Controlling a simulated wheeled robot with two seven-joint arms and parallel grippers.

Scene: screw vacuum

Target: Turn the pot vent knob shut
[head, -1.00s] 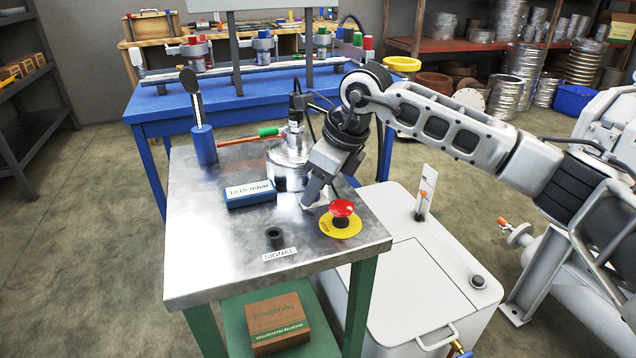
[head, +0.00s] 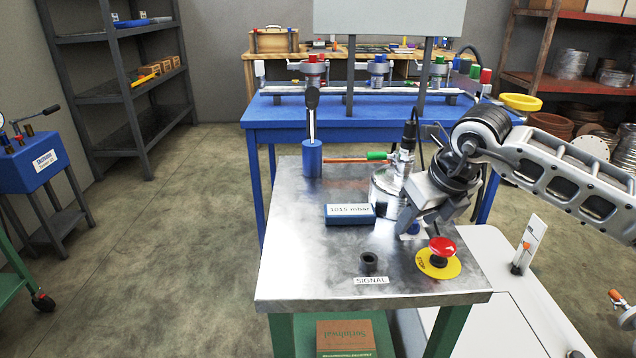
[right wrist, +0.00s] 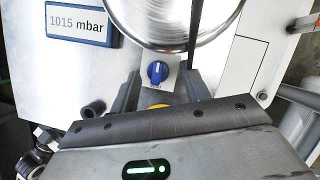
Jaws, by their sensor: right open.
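The pot (head: 386,190) is a shiny metal cylinder on the steel bench top, and its round side fills the top of the right wrist view (right wrist: 172,22). The vent knob (right wrist: 158,72) is small and blue with a white mark, on a pale plate just in front of the pot; in the head view it is mostly hidden by my gripper. My right gripper (right wrist: 161,92) is open, with one dark finger on each side of the knob in the wrist view. Contact with the knob cannot be told. My left gripper is not in view.
A blue display (head: 350,214) reading 1015 mbar lies left of the gripper. A blue post with a lever (head: 312,158) stands at the back left. The left bench top is bare.

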